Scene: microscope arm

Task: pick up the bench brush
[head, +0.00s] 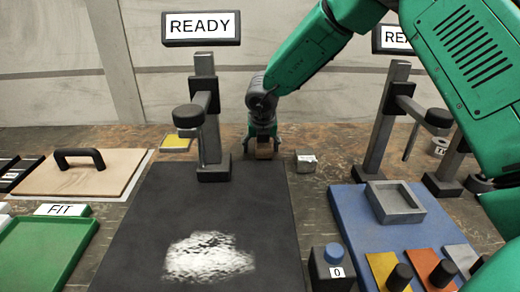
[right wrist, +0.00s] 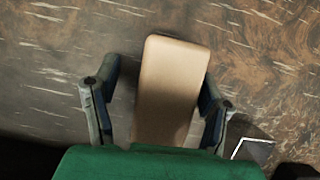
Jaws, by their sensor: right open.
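The bench brush shows as a tan, wooden-looking block (right wrist: 170,85) in the right wrist view, lying on the worn bench top. In the head view a small brown part of it (head: 264,151) shows under my right gripper, at the back edge of the black mat. My right gripper (head: 262,140) points down over it. In the right wrist view the two fingers (right wrist: 160,108) stand open on either side of the block, with small gaps visible. Any bristles are hidden. My left gripper is not in view.
A microscope-like stand (head: 213,172) with a READY sign (head: 201,27) stands left of my right gripper. A small metal block (head: 306,161) sits close on its right. The black mat (head: 150,225) bears a shiny whitish patch (head: 208,257). A blue board (head: 350,225) lies to the right.

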